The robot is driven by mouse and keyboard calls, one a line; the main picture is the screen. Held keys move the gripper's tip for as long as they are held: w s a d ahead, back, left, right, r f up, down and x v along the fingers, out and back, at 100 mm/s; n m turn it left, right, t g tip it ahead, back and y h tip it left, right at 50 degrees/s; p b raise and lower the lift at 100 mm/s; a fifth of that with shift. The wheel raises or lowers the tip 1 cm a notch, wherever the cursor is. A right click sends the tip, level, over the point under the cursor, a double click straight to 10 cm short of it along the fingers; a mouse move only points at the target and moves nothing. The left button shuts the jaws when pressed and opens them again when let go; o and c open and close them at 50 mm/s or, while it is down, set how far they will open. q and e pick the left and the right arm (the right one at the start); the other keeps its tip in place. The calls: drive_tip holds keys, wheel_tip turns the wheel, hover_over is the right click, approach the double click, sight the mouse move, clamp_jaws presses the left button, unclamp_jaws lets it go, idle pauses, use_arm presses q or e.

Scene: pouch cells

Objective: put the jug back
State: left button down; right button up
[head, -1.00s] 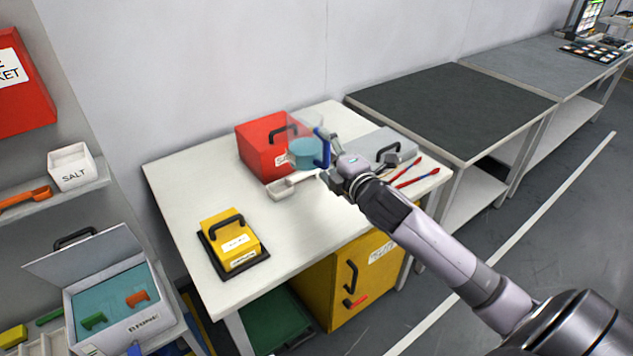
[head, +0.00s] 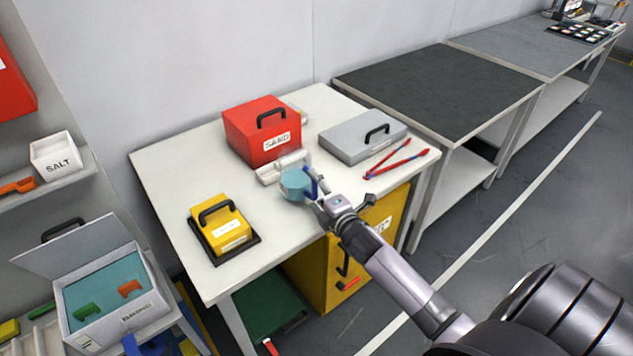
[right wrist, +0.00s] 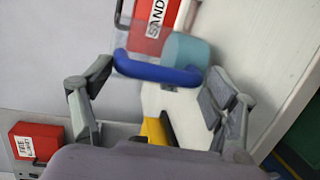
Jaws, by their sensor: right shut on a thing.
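The jug (head: 293,184) is clear with teal liquid inside and has a blue handle. My right gripper (head: 318,193) is shut on the jug by its handle and holds it over the white table (head: 170,165), in front of the red SAND box. I cannot tell the exact gap between the jug and the tabletop. In the right wrist view the jug (right wrist: 186,50) lies beyond the fingers, with the blue handle crossing between them. My left gripper is not in view.
The red SAND box (head: 262,132), a grey case (head: 362,136), red pliers-like tool (head: 395,160) and yellow box (head: 222,225) stand on the table. A white scoop-like piece (head: 283,167) lies behind the jug. A BRINE box (head: 120,318) stands open at lower left.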

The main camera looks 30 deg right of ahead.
drive_tip(key=shift+w+f, duration=0.15)
drive_tip(key=shift+f, duration=0.65)
drive_tip(key=o, duration=1.5)
drive_tip(key=shift+f, duration=0.35)
drive_tip(key=o, duration=0.4)
drive_tip(key=shift+o, duration=0.2)
drive_tip(key=shift+r, duration=0.1)
